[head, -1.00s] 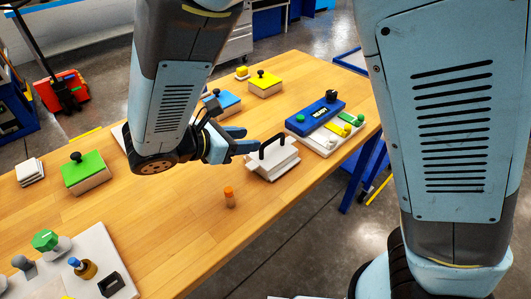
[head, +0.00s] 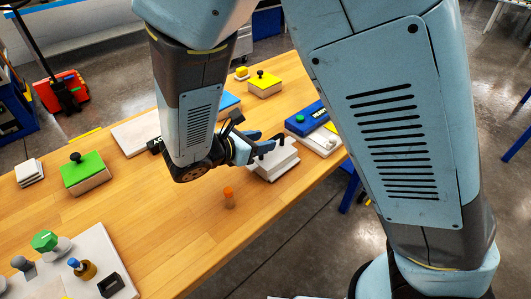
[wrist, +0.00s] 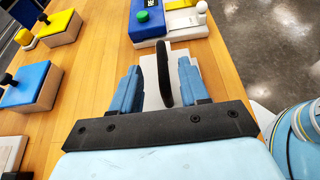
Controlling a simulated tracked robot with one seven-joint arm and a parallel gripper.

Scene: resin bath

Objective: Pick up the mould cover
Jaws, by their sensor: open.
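The mould cover (head: 278,165) appears to be the white, stepped block with a black bar handle, on the table near its right edge. In the wrist view its white top (wrist: 181,52) shows behind the upright black handle (wrist: 162,75). My gripper (head: 264,146) is open at the handle. In the wrist view the blue fingers of my gripper (wrist: 159,70) stand on either side of the handle, with a gap on both sides. The fingers hide part of the handle in the head view.
A blue box (head: 305,117) with a green button stands just behind the cover. Boxes with yellow (head: 264,84), green (head: 83,170) and blue (wrist: 27,84) tops carry black knobs. The front middle of the table is clear.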

